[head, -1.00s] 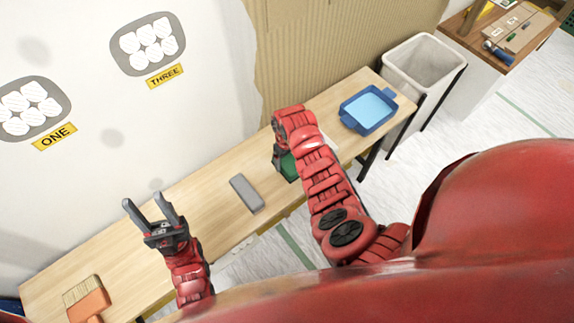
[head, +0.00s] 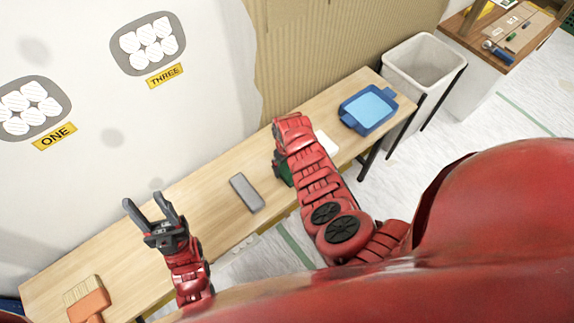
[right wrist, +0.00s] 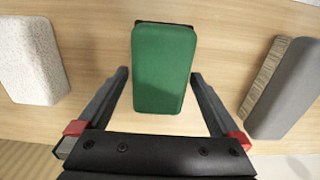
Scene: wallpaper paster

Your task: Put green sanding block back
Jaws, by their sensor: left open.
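The green sanding block (right wrist: 162,70) lies on the table in the right wrist view, between the fingers of my right gripper (right wrist: 160,76). The fingers are spread to either side of its near part, with a gap on the left; the right finger is very close to its edge. In the head view only a bit of green (head: 283,171) shows beside my right arm, which hides the rest. My left gripper (head: 151,208) is open and empty above the table's left part.
A grey block (head: 246,193) lies left of the green one on the wooden table (head: 213,197). A white block (head: 327,142) lies to its right. A blue tray (head: 368,109) stands at the right end, a brush (head: 88,300) at the left.

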